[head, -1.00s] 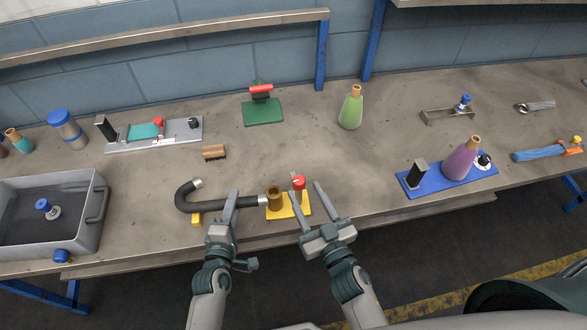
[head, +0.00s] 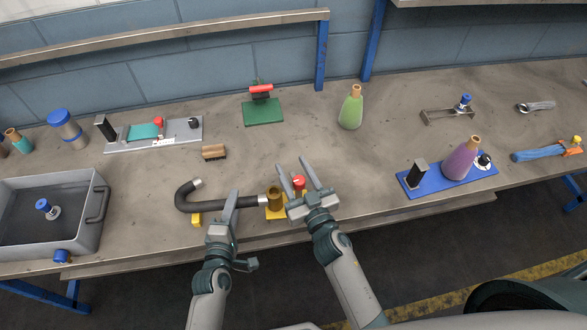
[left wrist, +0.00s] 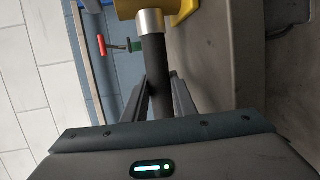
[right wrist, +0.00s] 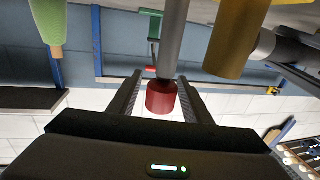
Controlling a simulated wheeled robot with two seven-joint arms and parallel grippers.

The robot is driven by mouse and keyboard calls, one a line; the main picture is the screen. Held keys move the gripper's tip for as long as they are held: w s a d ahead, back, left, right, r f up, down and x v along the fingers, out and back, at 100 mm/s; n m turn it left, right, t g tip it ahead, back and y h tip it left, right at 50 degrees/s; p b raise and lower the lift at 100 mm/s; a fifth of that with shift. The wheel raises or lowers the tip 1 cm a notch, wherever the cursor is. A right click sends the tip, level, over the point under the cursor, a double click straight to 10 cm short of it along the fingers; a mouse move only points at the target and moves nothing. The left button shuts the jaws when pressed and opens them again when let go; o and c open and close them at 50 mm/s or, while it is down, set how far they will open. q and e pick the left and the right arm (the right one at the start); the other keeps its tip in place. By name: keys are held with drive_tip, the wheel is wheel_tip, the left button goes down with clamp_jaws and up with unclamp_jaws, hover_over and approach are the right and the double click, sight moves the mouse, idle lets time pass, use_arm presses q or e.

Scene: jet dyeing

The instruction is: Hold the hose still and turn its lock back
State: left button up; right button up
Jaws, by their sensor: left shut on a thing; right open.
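The black hose (head: 186,205) lies bent at the bench's front, one silver end free. Its other end meets an upright brass fitting (head: 274,199) on a yellow plate (head: 275,213). My left gripper (head: 230,199) is shut on the hose, left of the fitting; the left wrist view shows the hose (left wrist: 158,88) between its fingers, below a silver collar (left wrist: 150,22). The red knob (head: 298,181) stands right of the fitting. My right gripper (head: 294,168) is open at the knob; in the right wrist view the red knob (right wrist: 161,98) shows between the spread fingers. Contact cannot be told.
A wooden brush (head: 213,152) and a green stand (head: 263,112) lie behind. A grey tub (head: 98,225) is at left, a blue plate with a purple flask (head: 461,160) at right. A green bottle (head: 351,108) stands behind. The bench between is clear.

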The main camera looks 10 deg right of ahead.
drive_tip(key=c, duration=1.1)
drive_tip(key=shift+a+r+n+y, duration=0.15)
drive_tip(key=shift+n+y, duration=0.45)
drive_tip(key=shift+y, duration=0.3)
drive_tip(key=shift+a+n+g+y, duration=0.2)
drive_tip(key=shift+n+g+y, duration=0.45)
drive_tip(key=shift+y, duration=0.45)
drive_tip(key=n+g+y, duration=0.1)
drive_tip(key=y, duration=0.1)
drive_tip(key=a+n+g+y, duration=0.1)
drive_tip(key=n+g+y, duration=0.1)
drive_tip(key=s+n+g+y, duration=0.1)
drive_tip(key=n+y, duration=0.1)
drive_tip(key=shift+a, duration=0.15)
drive_tip(key=shift+s+a+n+g+y, duration=0.2)
drive_tip(key=shift+s+n+g+y, duration=0.4)
drive_tip(key=shift+n+g, duration=1)
drive_tip(key=shift+s+a+n+g+y, duration=0.25)
drive_tip(key=shift+n+g+y, duration=0.7)
drive_tip(key=shift+g, duration=1.2)
drive_tip(key=shift+s+a+n+g+y, duration=0.15)
drive_tip(key=shift+s+n+g+y, duration=0.45)
drive_tip(key=shift+n+g, duration=1)
drive_tip(key=shift+w+m+g, duration=0.1)
drive_tip(key=shift+m+g, duration=0.2)
